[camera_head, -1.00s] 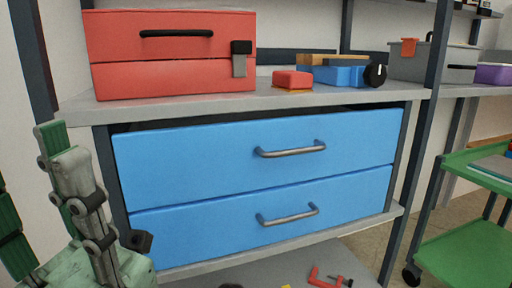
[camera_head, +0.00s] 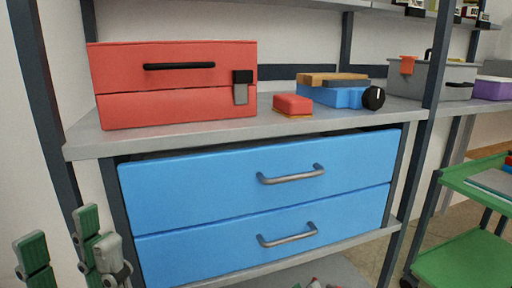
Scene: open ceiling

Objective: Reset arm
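My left gripper (camera_head: 60,243) is at the bottom left of the head view. Its green-padded fingers point up and stand apart with nothing between them, so it looks open and empty. It is in front of and to the left of the blue drawer unit (camera_head: 258,197), with a visible gap to it. The rest of the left arm is below the picture edge. My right gripper is not in view.
A grey shelf top (camera_head: 215,132) holds a red toolbox (camera_head: 175,85), a small red block (camera_head: 293,103) and a blue case (camera_head: 335,96). A dark shelf post (camera_head: 423,120) stands at right. A green cart (camera_head: 465,255) is beyond it.

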